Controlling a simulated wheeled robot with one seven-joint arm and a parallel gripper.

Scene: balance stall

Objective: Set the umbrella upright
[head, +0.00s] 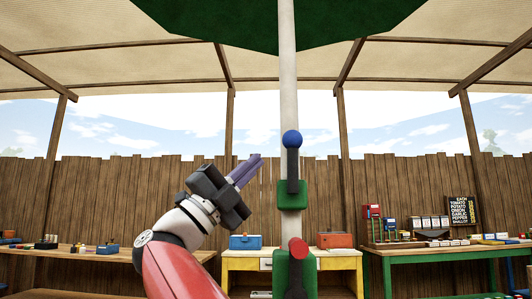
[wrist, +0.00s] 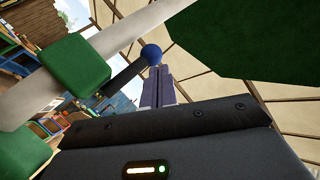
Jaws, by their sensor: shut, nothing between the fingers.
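The umbrella has a green canopy (head: 350,18) at the top of the head view and a pale pole (head: 287,90). The pole looks close to vertical, its top a touch to the left. An upper green block (head: 292,201) on it carries a dark lever with a blue ball (head: 292,139), pointing up. A lower green block (head: 308,270) carries a dark lever with a red knob (head: 298,248). My gripper (head: 256,157) is shut and empty, left of the pole. In the wrist view its fingertips (wrist: 161,70) appear beside the blue ball (wrist: 151,53); contact is unclear.
A yellow table (head: 336,263) with a blue box (head: 245,241) and a red box (head: 335,240) stands behind the pole. A green table (head: 430,251) with goods is right, a wooden bench (head: 75,253) left. A plank fence (head: 110,195) closes the back.

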